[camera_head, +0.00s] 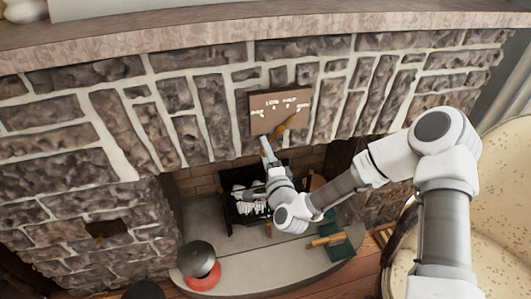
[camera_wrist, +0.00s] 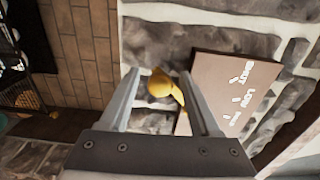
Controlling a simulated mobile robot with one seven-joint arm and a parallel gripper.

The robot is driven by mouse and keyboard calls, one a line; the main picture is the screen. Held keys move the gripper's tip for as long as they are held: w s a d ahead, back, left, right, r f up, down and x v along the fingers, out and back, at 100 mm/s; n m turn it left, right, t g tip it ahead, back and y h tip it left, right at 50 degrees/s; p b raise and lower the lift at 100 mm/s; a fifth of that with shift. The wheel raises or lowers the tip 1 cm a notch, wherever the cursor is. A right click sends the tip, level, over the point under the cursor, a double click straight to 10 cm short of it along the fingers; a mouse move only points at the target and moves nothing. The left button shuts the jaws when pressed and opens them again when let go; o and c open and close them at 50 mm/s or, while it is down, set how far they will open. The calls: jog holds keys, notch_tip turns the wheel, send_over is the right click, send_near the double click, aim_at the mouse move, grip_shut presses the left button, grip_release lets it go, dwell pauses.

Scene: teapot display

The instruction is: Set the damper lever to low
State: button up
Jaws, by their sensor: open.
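The damper plate (camera_head: 257,110) is a brown panel with white lettering on the stone front above the firebox. The brass-coloured damper lever (camera_head: 287,125) slants across its lower part. In the wrist view the plate (camera_wrist: 213,68) is at the right, with marks that seem to read SHUT and LOW and a third label hard to read. The lever's rounded golden knob (camera_wrist: 159,84) appears between my fingers. My gripper (camera_head: 265,143) is open just below the plate; it also shows in the wrist view (camera_wrist: 160,73). I cannot tell whether a finger touches the lever.
The stone mantel (camera_head: 200,40) runs above. The firebox below holds a dark grate (camera_head: 232,213) with pale logs. On the hearth (camera_head: 255,264) stand a red and dark round pot (camera_head: 197,262) and a green item (camera_head: 338,250). A patterned armchair (camera_head: 505,200) is at the right.

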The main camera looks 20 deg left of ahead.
jog(key=shift+c, duration=0.2)
grip_shut()
jog(key=shift+d+f, duration=0.2)
dwell(0.9)
